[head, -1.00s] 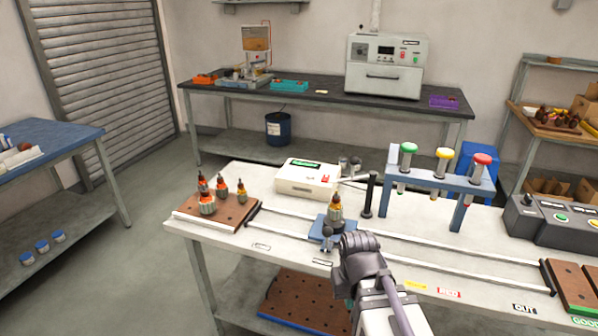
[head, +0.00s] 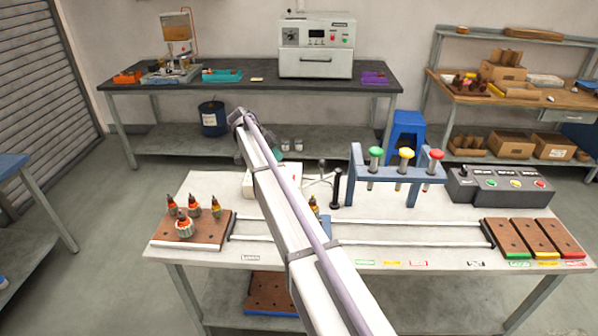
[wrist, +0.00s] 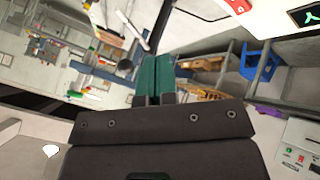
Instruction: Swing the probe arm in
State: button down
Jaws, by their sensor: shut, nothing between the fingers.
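The probe arm is a thin pale rod reaching left from a black post (head: 336,187) behind the rails, with a grey knob (head: 322,165) near it. The white tester box (head: 256,182) left of it is partly covered by my arm; its edge also shows at the top right of the wrist view (wrist: 285,16). An armature (head: 314,206) shows beside my arm, its lower part hidden. My gripper's teal fingers (wrist: 152,75) are together and empty in the wrist view. In the head view my arm hides most of the gripper, raised above the tester area, apart from the post.
A rack with green, yellow and red plungers (head: 398,172) stands right of the post. A brown board (head: 205,237) with several armatures is at the left. A control box (head: 500,186) and brown boards (head: 540,238) are at the right.

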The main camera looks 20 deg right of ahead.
jog(key=s+d+f+b, duration=0.6)
jog(key=s+f+b, duration=0.1)
jog(key=shift+s+d, duration=0.15)
jog(key=shift+d, duration=0.15)
